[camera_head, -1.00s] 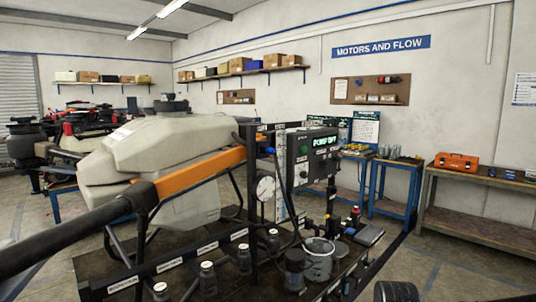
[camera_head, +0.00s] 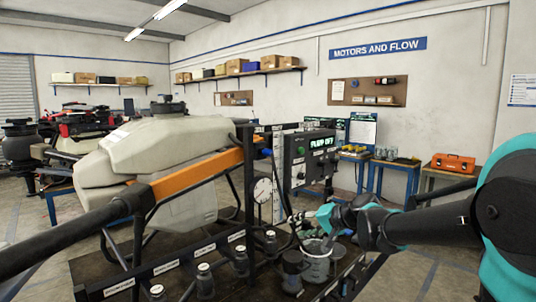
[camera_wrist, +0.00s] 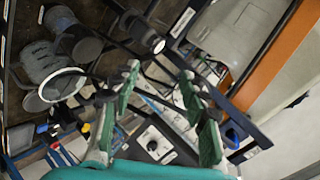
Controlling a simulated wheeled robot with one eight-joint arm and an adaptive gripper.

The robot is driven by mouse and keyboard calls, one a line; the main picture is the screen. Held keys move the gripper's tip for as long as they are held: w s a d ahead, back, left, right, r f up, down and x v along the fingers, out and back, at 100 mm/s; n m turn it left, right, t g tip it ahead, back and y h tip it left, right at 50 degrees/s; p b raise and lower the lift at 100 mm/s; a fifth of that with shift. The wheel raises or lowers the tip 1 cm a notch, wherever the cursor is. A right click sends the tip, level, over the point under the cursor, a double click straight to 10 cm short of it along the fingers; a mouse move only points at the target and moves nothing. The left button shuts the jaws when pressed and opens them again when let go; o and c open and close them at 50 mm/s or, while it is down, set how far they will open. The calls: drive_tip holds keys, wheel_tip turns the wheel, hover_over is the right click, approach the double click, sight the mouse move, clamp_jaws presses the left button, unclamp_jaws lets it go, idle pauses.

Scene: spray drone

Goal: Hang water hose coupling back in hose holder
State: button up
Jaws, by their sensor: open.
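My gripper (camera_head: 322,214) reaches in from the right over the bench, in front of the panel and above the clear beaker. In the wrist view its two green-padded fingers (camera_wrist: 163,100) are spread apart, with no object clearly held between them. A thin black hose (camera_wrist: 150,62) crosses the wrist view beyond the fingers. I cannot make out the hose coupling or its holder for certain; the gripper hides part of that area in the head view.
The clear beaker (camera_head: 317,266) and a dark cup (camera_head: 291,262) stand below the gripper. The control panel (camera_head: 314,158) reads "PUMP OFF". A pressure gauge (camera_head: 262,190), several small bottles (camera_head: 204,280) and the large pale tank (camera_head: 165,140) are to the left.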

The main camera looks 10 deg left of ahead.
sight(272, 153)
drive_tip(key=w+a+r+m+t+y, duration=0.2)
drive_tip(key=w+r, duration=0.4)
drive_tip(key=r, duration=0.4)
drive_tip(key=w+a+r+m+t+y, duration=0.1)
drive_tip(key=w+a+r+m+y, duration=0.1)
drive_tip(key=w+r, duration=0.4)
wheel_tip(272, 153, up, 4)
drive_tip(key=shift+w+a+r+m+t+y, duration=0.1)
drive_tip(key=shift+w+a+m+t+y, duration=0.1)
drive_tip(key=shift+a+m+t+y, duration=0.15)
drive_tip(key=shift+a, duration=0.1)
drive_tip(key=shift+x, duration=4.45)
drive_tip(key=shift+w, duration=0.1)
drive_tip(key=shift+c, duration=0.4)
clamp_jaws()
